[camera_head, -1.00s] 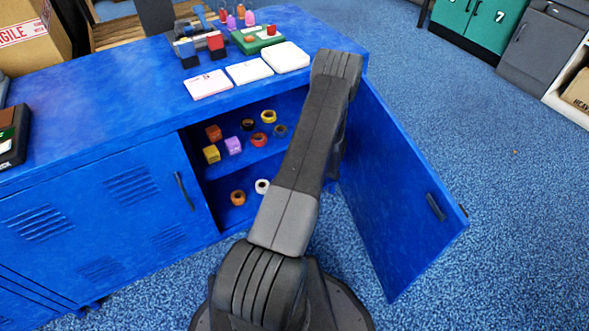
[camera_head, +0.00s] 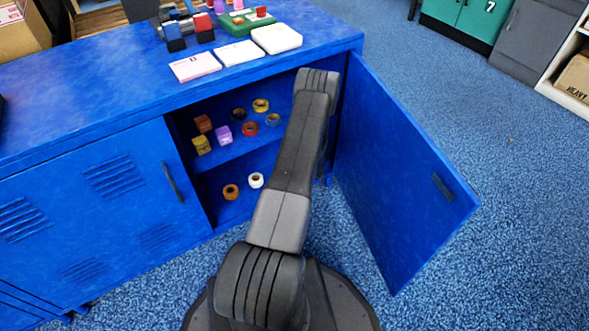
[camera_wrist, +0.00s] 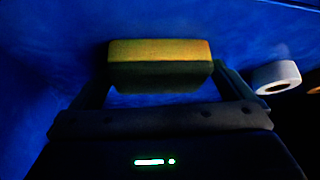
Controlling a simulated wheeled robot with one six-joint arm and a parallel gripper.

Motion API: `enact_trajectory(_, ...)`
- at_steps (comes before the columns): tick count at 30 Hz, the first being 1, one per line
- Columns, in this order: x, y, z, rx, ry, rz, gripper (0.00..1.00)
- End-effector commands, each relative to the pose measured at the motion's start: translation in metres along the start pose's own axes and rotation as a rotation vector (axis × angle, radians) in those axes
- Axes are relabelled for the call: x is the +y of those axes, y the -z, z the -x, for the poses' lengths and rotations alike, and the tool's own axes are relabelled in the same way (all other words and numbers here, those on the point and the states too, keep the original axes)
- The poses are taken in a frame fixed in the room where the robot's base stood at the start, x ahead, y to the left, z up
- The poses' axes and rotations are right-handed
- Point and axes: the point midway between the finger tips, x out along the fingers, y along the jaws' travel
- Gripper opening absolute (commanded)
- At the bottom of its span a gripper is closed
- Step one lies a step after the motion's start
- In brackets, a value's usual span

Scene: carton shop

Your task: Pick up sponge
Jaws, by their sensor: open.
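The sponge (camera_wrist: 160,72), a block with a yellow layer and a dark green layer, lies on a dark blue surface in the wrist view. My gripper (camera_wrist: 162,84) is open, with one finger near each end of the sponge. The sponge sits between or just beyond the fingertips; I cannot tell whether they touch it. In the head view my arm reaches into the open blue cabinet (camera_head: 110,180), and it hides both the gripper and the sponge.
A white tape roll (camera_wrist: 276,77) lies close to the right finger. An orange roll (camera_head: 231,192) is on the lower level; several rolls and small blocks, including a purple block (camera_head: 223,134), sit on the shelf above. The open cabinet door (camera_head: 400,170) stands right of my arm.

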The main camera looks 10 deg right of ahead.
Motion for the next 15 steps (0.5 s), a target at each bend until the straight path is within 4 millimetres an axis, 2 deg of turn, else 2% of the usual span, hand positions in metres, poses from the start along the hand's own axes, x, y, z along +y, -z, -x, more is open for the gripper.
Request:
enact_trajectory(5, 0.0006, 0.0008, 0.0012, 0.0, -0.001, 0.0, 1.0)
enact_trajectory(9, 0.0007, 0.0008, 0.0013, 0.0, -0.001, 0.0, 0.72)
enact_trajectory(10, 0.0006, 0.0008, 0.0014, 0.0, -0.001, 0.0, 0.68)
enact_trajectory(15, 0.0007, 0.0008, 0.0014, 0.0, -0.001, 0.0, 0.67)
